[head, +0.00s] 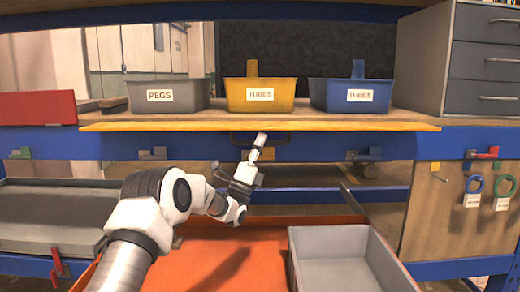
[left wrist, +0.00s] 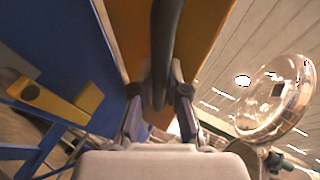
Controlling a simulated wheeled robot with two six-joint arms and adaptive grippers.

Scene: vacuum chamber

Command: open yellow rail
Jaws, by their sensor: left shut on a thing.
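The yellow rail (head: 300,126) is the long yellow front edge of the wooden shelf in the head view. A dark handle (head: 275,139) hangs just below its middle. My left gripper (head: 260,141) reaches up from below to this handle. In the left wrist view, the dark handle bar (left wrist: 166,45) runs between the two fingers of my left gripper (left wrist: 159,100), which are shut on it. The yellow-orange underside of the rail (left wrist: 125,30) shows beside the bar. My right gripper is in neither view.
Grey (head: 185,97), yellow (head: 240,97) and blue (head: 330,97) labelled bins stand on the shelf. A blue beam (head: 320,147) with coloured clips runs below it. A grey bin (head: 345,255) stands lower right. Grey drawers (head: 480,65) are at right.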

